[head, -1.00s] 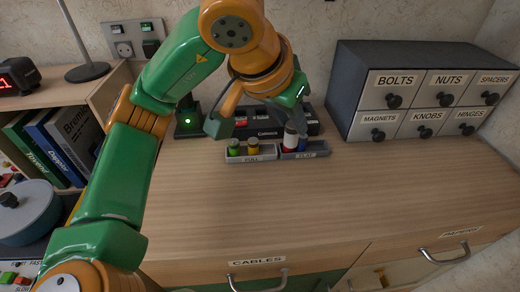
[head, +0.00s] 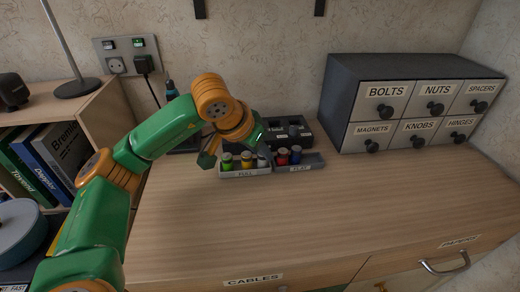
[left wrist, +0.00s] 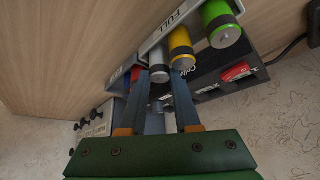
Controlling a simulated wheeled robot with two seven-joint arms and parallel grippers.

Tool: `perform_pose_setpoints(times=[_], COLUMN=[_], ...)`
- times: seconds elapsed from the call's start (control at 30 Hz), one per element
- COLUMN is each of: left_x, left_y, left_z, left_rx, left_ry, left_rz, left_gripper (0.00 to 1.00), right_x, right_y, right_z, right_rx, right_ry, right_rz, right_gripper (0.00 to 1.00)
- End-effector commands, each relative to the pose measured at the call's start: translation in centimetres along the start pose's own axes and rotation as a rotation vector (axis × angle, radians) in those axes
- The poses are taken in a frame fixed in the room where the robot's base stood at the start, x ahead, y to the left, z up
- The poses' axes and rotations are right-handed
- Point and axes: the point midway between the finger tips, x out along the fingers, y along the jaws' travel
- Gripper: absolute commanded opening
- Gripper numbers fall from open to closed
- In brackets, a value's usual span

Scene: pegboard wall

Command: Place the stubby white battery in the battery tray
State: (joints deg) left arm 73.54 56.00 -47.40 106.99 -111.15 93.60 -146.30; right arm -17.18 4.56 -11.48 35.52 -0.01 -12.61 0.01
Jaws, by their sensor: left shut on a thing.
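The stubby white battery (head: 262,161) stands at the right end of the grey tray marked FULL (head: 246,174), beside a yellow battery (head: 246,160) and a green battery (head: 227,162). My left gripper (head: 262,150) is over that end and shut on the white battery. In the left wrist view the white battery (left wrist: 158,60) shows between the fingertips (left wrist: 159,74), in line with the yellow and green ones. Its lower end is hidden by the tray wall. My right gripper is not in view.
A second tray marked FLAT (head: 301,168) stands just right, with a red battery (head: 282,157) and a blue battery (head: 296,155). A dark charger box (head: 290,133) is behind. A drawer cabinet (head: 400,105) stands at the right. The front worktop is clear.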

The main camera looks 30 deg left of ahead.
Motion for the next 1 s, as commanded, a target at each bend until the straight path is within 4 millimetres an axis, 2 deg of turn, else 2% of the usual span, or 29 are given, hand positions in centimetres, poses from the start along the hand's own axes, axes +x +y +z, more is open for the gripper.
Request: perform_pose_setpoints(times=[0.03, 0.1, 0.13, 0.37, 0.5, 0.57, 0.9, 1.0], left_x=[0.1, 0.0, 0.0, 0.0, -0.8, -1.8, -10.3, -11.7], left_y=[0.0, 0.0, 0.0, 0.0, 0.0, 0.0, 0.0, 0.0], left_z=[0.1, 0.0, 0.0, 0.0, -0.3, -0.3, -0.4, -0.3], left_rx=[0.0, 0.0, 0.0, 0.0, 0.0, 0.0, 0.0, 0.0], left_ry=[0.0, 0.0, 0.0, 0.0, 0.002, 0.004, 0.005, 0.002], left_rz=[0.0, 0.0, 0.0, 0.0, 0.0, 0.0, 0.0, 0.001], left_gripper=[0.39, 0.58, 0.61, 0.61, 0.61, 0.61, 0.61, 0.61], right_x=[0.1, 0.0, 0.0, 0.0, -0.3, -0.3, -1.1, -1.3], right_y=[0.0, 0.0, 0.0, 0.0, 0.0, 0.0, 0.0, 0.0], right_z=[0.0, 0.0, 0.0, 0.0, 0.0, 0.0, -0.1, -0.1], right_rx=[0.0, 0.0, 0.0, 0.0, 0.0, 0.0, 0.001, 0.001], right_ry=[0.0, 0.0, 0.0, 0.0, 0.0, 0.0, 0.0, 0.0], right_rz=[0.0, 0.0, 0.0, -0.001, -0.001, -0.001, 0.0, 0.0], right_gripper=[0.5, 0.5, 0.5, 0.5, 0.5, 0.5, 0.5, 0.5])
